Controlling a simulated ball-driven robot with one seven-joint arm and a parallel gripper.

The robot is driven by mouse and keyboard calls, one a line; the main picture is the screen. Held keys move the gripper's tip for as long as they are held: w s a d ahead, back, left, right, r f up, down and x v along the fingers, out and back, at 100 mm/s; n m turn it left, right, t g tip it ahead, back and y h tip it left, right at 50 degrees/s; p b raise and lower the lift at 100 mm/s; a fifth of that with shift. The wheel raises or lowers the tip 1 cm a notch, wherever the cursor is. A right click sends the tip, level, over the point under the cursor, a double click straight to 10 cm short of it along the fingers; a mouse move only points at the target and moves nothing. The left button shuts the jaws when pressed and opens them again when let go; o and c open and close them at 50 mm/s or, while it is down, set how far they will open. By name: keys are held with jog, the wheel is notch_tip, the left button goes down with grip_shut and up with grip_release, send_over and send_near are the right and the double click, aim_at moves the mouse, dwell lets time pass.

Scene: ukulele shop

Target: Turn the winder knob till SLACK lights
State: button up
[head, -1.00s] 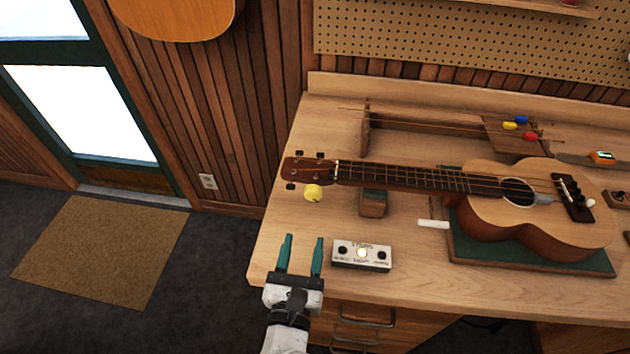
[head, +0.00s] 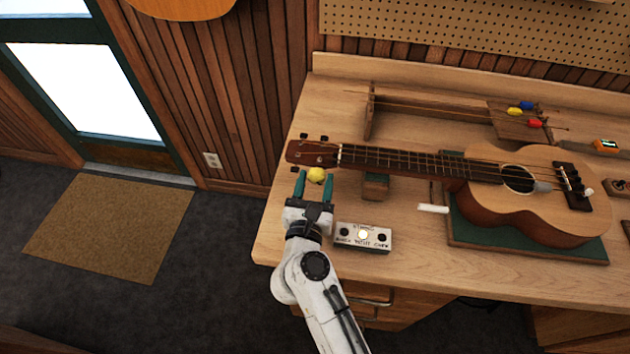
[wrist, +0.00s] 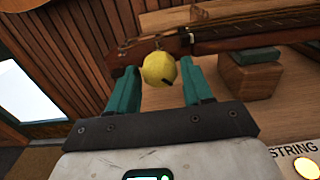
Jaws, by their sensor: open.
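The yellow winder knob (head: 316,174) sits at the near side of the ukulele's headstock (head: 312,153). My gripper (head: 315,186) is open, with its two teal fingers on either side of the knob. In the wrist view the knob (wrist: 159,69) shows between the fingertips, with a small dark mark on its lower right; I cannot tell whether either finger touches it. The white indicator box (head: 363,238) stands on the bench to the right of my gripper. Its middle lamp (head: 362,235) is lit and its two outer lamps are dark. Its small lettering is hard to read.
The ukulele (head: 535,180) lies on a green mat (head: 470,238), its neck over a wooden block (head: 375,187). A white-handled tool (head: 433,208) lies beside the mat. A wooden rack (head: 420,101) with colored pegs stands behind.

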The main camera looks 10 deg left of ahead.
jog(key=shift+c, duration=0.5)
jog(key=c, duration=0.7)
jog(key=shift+o, duration=0.2)
jog(key=shift+r, duration=0.1)
